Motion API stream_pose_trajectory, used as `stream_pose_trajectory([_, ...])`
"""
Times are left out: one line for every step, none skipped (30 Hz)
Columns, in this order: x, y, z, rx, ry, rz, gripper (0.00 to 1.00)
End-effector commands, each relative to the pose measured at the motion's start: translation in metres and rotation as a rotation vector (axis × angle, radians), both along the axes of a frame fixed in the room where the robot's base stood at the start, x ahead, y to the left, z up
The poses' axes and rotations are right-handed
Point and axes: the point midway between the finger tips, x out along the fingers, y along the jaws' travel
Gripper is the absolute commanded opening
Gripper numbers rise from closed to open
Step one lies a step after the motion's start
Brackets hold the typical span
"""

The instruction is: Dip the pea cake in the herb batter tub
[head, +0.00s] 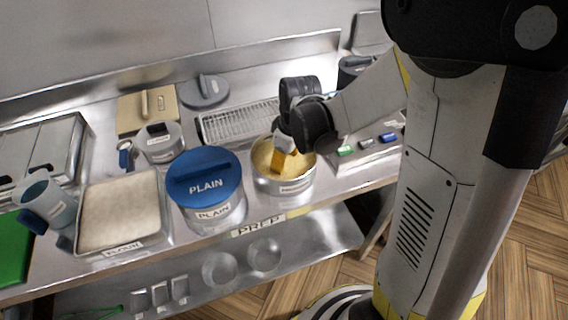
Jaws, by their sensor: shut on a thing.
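My gripper (284,148) points down into an open round metal tub (287,185) of yellowish batter (263,152). The tub has a label on its front that is too small to read, so I cannot tell whether it is the herb batter. My gripper is shut on a yellow-orange piece (278,161), which is inside the tub's rim. I cannot tell whether this piece is the pea cake, or whether it touches the batter. The fingertips are partly hidden by the wrist.
A tub with a blue lid marked PLAIN (205,178) stands close on the left, beside a flour tray (120,207). A wire rack (235,123) lies behind. A ledge with small green and blue items (388,137) is on the right. The counter's front edge is near.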

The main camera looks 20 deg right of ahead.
Motion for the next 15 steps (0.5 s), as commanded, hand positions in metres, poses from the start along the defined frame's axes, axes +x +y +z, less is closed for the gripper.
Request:
stream_pose_trajectory([0.000, 0.000, 0.000, 0.000, 0.000, 0.000, 0.26])
stream_pose_trajectory([0.000, 0.000, 0.000, 0.000, 0.000, 0.000, 0.26])
stream_pose_trajectory([0.000, 0.000, 0.000, 0.000, 0.000, 0.000, 0.26])
stream_pose_trajectory([0.000, 0.000, 0.001, 0.000, 0.000, 0.000, 0.26])
stream_pose_trajectory([0.000, 0.000, 0.002, 0.000, 0.000, 0.000, 0.26])
stream_pose_trajectory([0.000, 0.000, 0.003, 0.000, 0.000, 0.000, 0.26])
stream_pose_trajectory([0.000, 0.000, 0.005, 0.000, 0.000, 0.000, 0.26])
stream_pose_trajectory([0.000, 0.000, 0.007, 0.000, 0.000, 0.000, 0.26])
stream_pose_trajectory([0.000, 0.000, 0.010, 0.000, 0.000, 0.000, 0.26])
stream_pose_trajectory([0.000, 0.000, 0.013, 0.000, 0.000, 0.000, 0.26])
stream_pose_trajectory([0.000, 0.000, 0.016, 0.000, 0.000, 0.000, 0.26])
stream_pose_trajectory([0.000, 0.000, 0.020, 0.000, 0.000, 0.000, 0.26])
stream_pose_trajectory([0.000, 0.000, 0.023, 0.000, 0.000, 0.000, 0.26])
stream_pose_trajectory([0.000, 0.000, 0.025, 0.000, 0.000, 0.000, 0.26])
stream_pose_trajectory([0.000, 0.000, 0.029, 0.000, 0.000, 0.000, 0.26])
